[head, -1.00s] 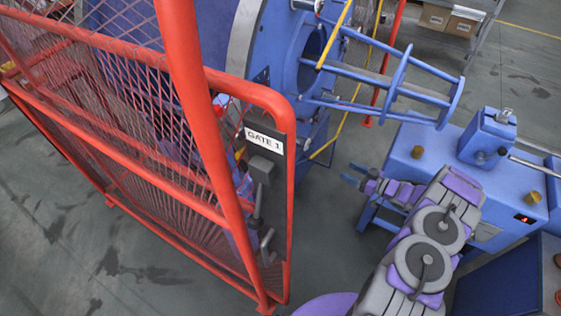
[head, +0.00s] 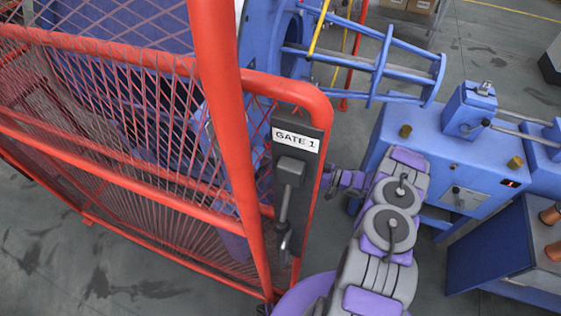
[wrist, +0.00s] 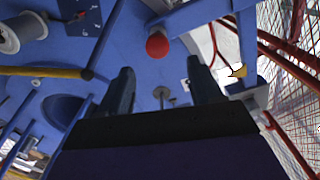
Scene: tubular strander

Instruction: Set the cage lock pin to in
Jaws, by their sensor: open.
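In the wrist view, a red ball knob (wrist: 157,45) stands out from the blue machine, just above the gap between my fingers. A small grey metal disc on a stem (wrist: 161,93) shows between the fingers. A dark plate with a red mark (wrist: 82,17) is at upper left; its lettering is too small to read. I cannot tell for sure which of these is the cage lock pin, or its setting. My gripper (wrist: 163,88) is open and empty, with the knob apart from both fingers. In the head view the gate panel hides my fingertips.
The red mesh gate (head: 215,130) with its GATE 1 panel (head: 297,140) stands close to my arm. A blue cabinet (head: 430,150) is to the right, and the blue strander frame (head: 380,60) is behind. A yellow bar (wrist: 40,71) crosses the left of the wrist view.

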